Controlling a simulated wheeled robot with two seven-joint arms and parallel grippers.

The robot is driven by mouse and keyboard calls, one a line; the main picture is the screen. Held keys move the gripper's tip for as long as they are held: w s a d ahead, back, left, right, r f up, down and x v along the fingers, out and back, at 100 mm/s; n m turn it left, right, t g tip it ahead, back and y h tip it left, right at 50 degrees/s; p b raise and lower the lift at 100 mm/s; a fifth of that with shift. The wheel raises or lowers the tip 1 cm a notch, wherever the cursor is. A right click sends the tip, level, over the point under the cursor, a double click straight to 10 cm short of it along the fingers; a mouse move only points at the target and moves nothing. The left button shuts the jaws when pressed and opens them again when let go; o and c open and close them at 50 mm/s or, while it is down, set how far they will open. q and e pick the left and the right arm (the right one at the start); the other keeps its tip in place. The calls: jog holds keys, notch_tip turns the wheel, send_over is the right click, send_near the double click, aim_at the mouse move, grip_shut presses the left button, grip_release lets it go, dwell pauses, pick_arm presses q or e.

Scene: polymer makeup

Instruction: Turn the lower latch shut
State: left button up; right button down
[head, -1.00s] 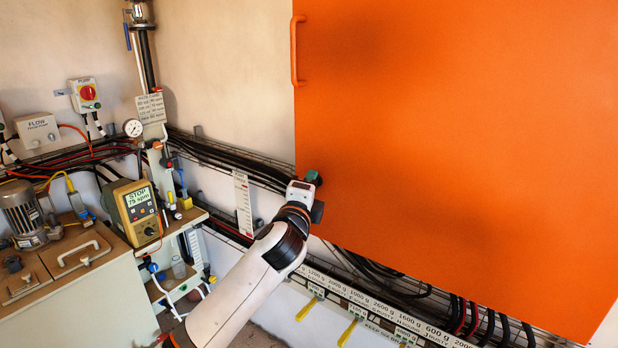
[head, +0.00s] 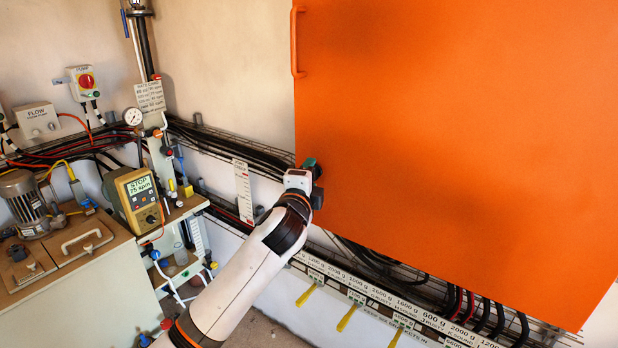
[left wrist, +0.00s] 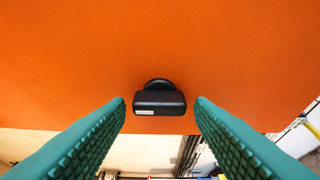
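The latch (left wrist: 159,100) is a black knob with a wide bar and a small pale label. It sits on the orange door (left wrist: 70,60), near the door's edge in the left wrist view. Its bar lies level across that picture. My left gripper (left wrist: 160,103) is open, with one green finger on each side of the latch and a small gap at each side. In the head view my left gripper (head: 309,164) is at the left edge of the orange door (head: 450,150), low down, and largely hides the latch. My right gripper is not in view.
A red-orange handle (head: 296,42) is higher on the door's left edge. Cable trays (head: 400,275) run along the wall below the door. A yellow meter (head: 138,198), a motor (head: 24,203) and a cabinet (head: 75,265) stand at the left.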

pick_arm(q)
jog(key=shift+o, duration=0.5)
jog(key=b+v, duration=0.3)
jog(key=v, duration=0.9)
